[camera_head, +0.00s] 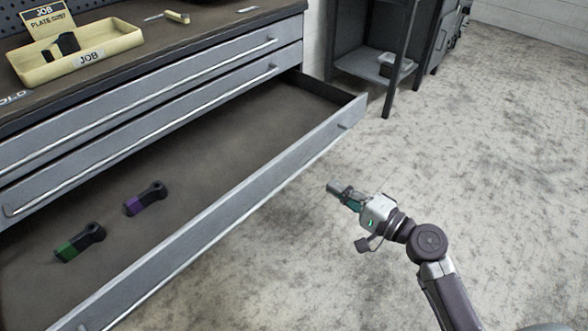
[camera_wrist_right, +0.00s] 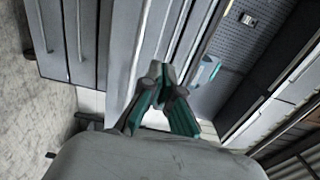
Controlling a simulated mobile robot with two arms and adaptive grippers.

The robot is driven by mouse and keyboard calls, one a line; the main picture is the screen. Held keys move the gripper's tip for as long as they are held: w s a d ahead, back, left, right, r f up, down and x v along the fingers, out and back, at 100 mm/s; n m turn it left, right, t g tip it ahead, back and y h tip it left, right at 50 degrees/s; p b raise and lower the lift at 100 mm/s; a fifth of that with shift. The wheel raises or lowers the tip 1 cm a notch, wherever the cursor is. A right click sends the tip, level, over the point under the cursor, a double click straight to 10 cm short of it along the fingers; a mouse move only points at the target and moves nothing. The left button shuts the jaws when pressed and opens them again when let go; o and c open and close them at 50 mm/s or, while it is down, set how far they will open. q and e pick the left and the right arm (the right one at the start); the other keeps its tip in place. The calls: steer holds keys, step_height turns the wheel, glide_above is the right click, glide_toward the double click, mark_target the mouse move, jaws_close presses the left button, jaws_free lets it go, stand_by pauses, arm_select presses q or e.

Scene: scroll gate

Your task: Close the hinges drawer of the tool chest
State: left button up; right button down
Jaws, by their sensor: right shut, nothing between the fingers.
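The tool chest's lowest visible drawer (camera_head: 215,215) is pulled far out, its grey front running diagonally across the head view. Inside it lie a purple-banded hinge piece (camera_head: 147,198) and a green-banded one (camera_head: 81,243). Two drawers above it are shut. My right gripper (camera_head: 338,188) is in front of the open drawer's front, towards its right end, and appears apart from it. Its fingers (camera_wrist_right: 159,78) are together and empty in the wrist view, with grey drawer fronts (camera_wrist_right: 90,40) beyond. My left gripper is not in view.
A yellow job tray (camera_head: 85,62) with a dark part and a sign stands on the chest top. A dark shelf unit (camera_head: 385,60) stands at the back. The concrete floor (camera_head: 480,150) right of the drawer is clear.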

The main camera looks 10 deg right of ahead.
mark_target(284, 156)
steer(key=x, duration=1.2)
steer(key=shift+w+a, duration=0.1)
steer(key=shift+a, duration=0.05)
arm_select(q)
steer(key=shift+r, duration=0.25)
arm_select(e)
steer(key=shift+w+a, duration=0.3)
steer(key=shift+w, duration=0.15)
